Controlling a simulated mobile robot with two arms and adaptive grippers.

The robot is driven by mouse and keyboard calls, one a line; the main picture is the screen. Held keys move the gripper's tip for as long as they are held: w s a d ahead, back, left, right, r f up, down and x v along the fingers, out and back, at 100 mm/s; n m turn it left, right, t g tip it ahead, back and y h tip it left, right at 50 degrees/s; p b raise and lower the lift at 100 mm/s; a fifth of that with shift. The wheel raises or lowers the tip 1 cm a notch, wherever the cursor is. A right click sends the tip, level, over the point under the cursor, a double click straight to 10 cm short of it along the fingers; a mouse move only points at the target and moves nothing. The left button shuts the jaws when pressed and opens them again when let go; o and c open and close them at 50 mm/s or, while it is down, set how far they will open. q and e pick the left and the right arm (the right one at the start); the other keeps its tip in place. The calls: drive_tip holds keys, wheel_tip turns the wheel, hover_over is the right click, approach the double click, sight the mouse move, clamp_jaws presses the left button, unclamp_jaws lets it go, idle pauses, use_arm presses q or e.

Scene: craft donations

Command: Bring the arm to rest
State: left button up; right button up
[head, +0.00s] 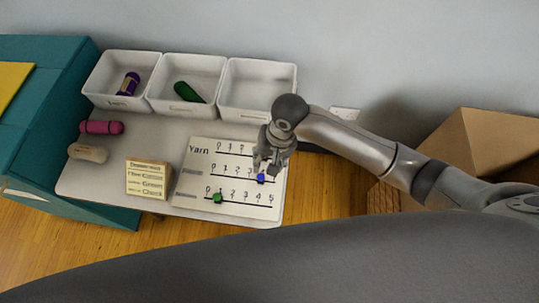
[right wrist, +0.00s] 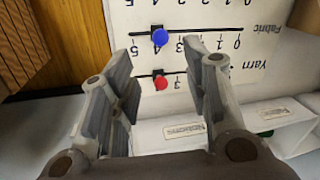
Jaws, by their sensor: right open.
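My right gripper (head: 268,160) is open and empty, over the right part of the white scale board (head: 240,207). In the right wrist view its two open fingers (right wrist: 160,95) frame a red knob (right wrist: 161,83) on the Yarn row. A blue knob (right wrist: 160,37) on the Fabric row lies beyond the fingers; it also shows in the head view (head: 261,178). I cannot tell whether a finger touches the red knob; the gripper hides it in the head view. A green knob (head: 217,198) is on the lowest row. My left gripper is out of view.
Three white bins line the back: the left (head: 101,79) holds a purple roll, the middle (head: 168,71) a green one, the right (head: 258,91) looks empty. Pink (head: 101,127) and beige (head: 88,153) rolls and a wooden sign (head: 148,179) are left. A cardboard box (head: 500,140) stands right.

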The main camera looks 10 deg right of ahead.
drive_tip(key=shift+d+r, duration=0.2)
drive_tip(key=shift+r, duration=0.9)
drive_tip(key=shift+s, duration=0.1)
